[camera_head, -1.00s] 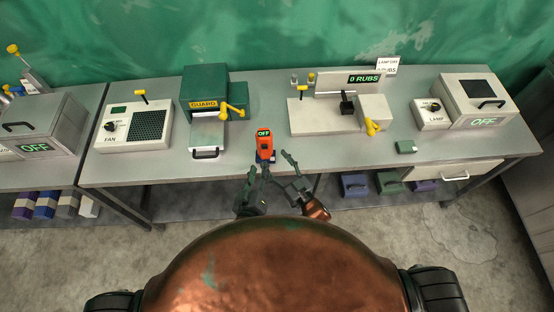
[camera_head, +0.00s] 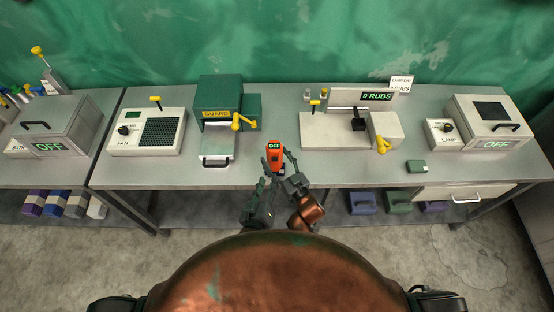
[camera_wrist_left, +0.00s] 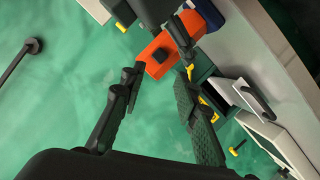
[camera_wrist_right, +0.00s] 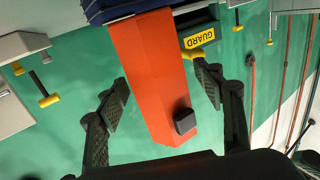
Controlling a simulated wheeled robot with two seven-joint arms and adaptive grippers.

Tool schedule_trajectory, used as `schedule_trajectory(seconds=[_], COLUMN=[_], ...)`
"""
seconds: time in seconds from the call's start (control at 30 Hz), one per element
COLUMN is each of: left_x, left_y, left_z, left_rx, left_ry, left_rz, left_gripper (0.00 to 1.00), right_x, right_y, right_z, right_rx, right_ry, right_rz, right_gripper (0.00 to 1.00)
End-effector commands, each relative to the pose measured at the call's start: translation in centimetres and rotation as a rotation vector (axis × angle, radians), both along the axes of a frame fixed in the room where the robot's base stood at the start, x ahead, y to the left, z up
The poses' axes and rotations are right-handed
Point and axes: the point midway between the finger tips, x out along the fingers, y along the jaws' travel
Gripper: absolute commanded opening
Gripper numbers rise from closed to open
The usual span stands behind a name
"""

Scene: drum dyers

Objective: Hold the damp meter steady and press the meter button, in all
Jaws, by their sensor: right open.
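The damp meter (camera_head: 274,155) is an orange block with a display reading OFF, near the front edge of the middle bench. In the right wrist view the damp meter (camera_wrist_right: 150,75) lies between the fingers of my open right gripper (camera_wrist_right: 163,86), with gaps on both sides. The black meter button (camera_wrist_right: 185,121) shows near its end. My left gripper (camera_wrist_left: 157,85) is open and empty; in the left wrist view the meter (camera_wrist_left: 155,62) is beyond its fingertips, partly hidden by a dark part. In the head view my left gripper (camera_head: 267,183) is just in front of the meter.
The green guard press (camera_head: 222,97) stands behind and left of the meter, with a fan box (camera_head: 147,130) further left. The rub tester (camera_head: 335,128) and lamp box (camera_head: 490,120) stand to the right.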

Motion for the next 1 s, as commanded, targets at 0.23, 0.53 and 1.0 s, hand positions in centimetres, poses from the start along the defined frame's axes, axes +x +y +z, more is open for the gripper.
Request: schedule_trajectory(seconds=[0.23, 0.53, 1.0], left_x=[0.00, 0.00, 0.00], left_y=[0.00, -0.01, -0.01], left_z=[-0.01, 0.00, 0.01], left_rx=[0.000, 0.000, 0.000], left_ry=[0.000, 0.000, 0.000], left_rz=[0.000, 0.000, 0.000], left_gripper=[0.29, 0.29, 0.17], right_x=[-0.03, -0.04, -0.04], right_y=[-0.03, -0.03, -0.03], right_z=[-0.01, -0.02, -0.03], right_rx=[0.000, 0.000, -0.001], right_ry=[0.000, 0.000, 0.001], right_rz=[0.000, 0.000, 0.000], right_gripper=[0.48, 0.27, 0.07])
